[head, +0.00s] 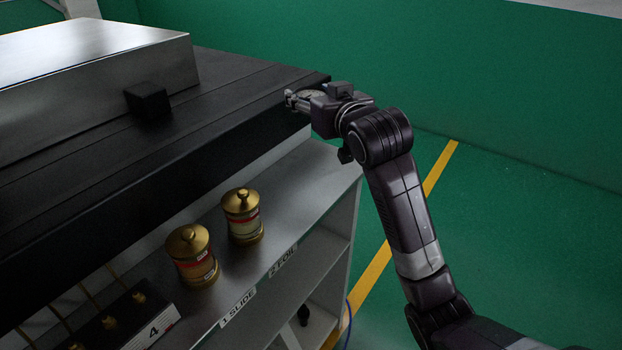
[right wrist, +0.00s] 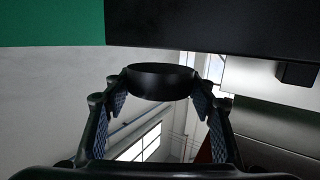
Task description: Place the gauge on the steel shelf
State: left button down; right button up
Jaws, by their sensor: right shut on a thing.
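The gauge (right wrist: 160,82) is a dark, round, short-bodied thing between the two fingers of my right gripper (right wrist: 160,103) in the right wrist view. The gripper is shut on it. In the head view my right gripper (head: 298,101) is at the right end of the black worktop, and the gauge is hard to make out there. The grey steel shelf (head: 300,190) is below the worktop, lower than the gripper, with labels "1 SLIDE" and "2 FOIL" on its front edge. My left gripper is not in view.
Two brass canisters (head: 194,262) (head: 242,222) stand on the shelf. A black block labelled 4 (head: 110,318) is at the lower left. A small black cube (head: 148,100) sits by a large steel box (head: 90,90) on the worktop (head: 225,100). The shelf's right part is clear.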

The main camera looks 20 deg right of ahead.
aim_at(311, 178)
notch_tip(311, 178, down, 19)
jog(key=shift+w+f, duration=0.1)
jog(key=shift+f, duration=0.05)
dwell(0.4)
jog(key=shift+b, duration=0.3)
jog(key=o, duration=1.3)
jog(key=shift+f, duration=0.15)
jog(key=shift+c, duration=0.2)
jog(key=s, duration=0.4)
jog(key=s+r, duration=0.1)
jog(key=s, duration=0.3)
jog(key=s+d+r, duration=0.1)
jog(key=s, duration=0.3)
jog(key=shift+b, duration=0.3)
